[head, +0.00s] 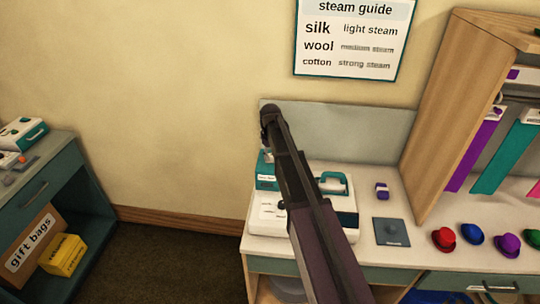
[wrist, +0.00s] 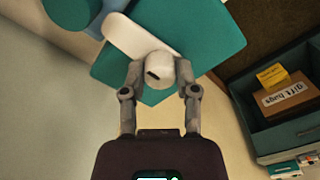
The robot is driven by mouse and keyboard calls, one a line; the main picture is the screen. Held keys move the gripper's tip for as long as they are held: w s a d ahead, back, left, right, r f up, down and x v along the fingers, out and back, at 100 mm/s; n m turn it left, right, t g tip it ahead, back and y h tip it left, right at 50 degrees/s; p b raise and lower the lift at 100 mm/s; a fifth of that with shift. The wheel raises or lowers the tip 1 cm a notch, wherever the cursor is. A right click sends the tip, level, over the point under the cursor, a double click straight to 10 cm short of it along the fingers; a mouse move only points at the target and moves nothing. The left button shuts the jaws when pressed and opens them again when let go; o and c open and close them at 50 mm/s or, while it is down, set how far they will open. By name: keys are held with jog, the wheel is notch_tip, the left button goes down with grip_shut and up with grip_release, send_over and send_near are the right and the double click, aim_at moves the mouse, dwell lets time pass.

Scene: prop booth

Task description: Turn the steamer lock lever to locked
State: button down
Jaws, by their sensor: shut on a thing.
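The steamer is a teal and white machine (head: 346,205) on the counter, partly hidden behind my arm in the head view. In the wrist view its teal body (wrist: 215,38) fills the upper middle. A white lever, with a flat rounded bar (wrist: 132,36) and a short round knob, lies against the teal part. My gripper (wrist: 160,72) is shut on the knob, one finger on each side. The bar runs from the knob toward the upper left. In the head view my arm hides the lever and the fingers. No lock marking is readable.
A dark square pad (head: 392,232) and a small purple and white item (head: 382,191) lie right of the steamer. Several small hats stand farther right, by a wooden rack (head: 455,100). A low teal cabinet (head: 60,190) is at the left, with floor between.

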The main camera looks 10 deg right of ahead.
jog(key=shift+s, duration=0.15)
jog(key=shift+c, duration=1.8)
grip_release()
jog(key=shift+m, duration=0.3)
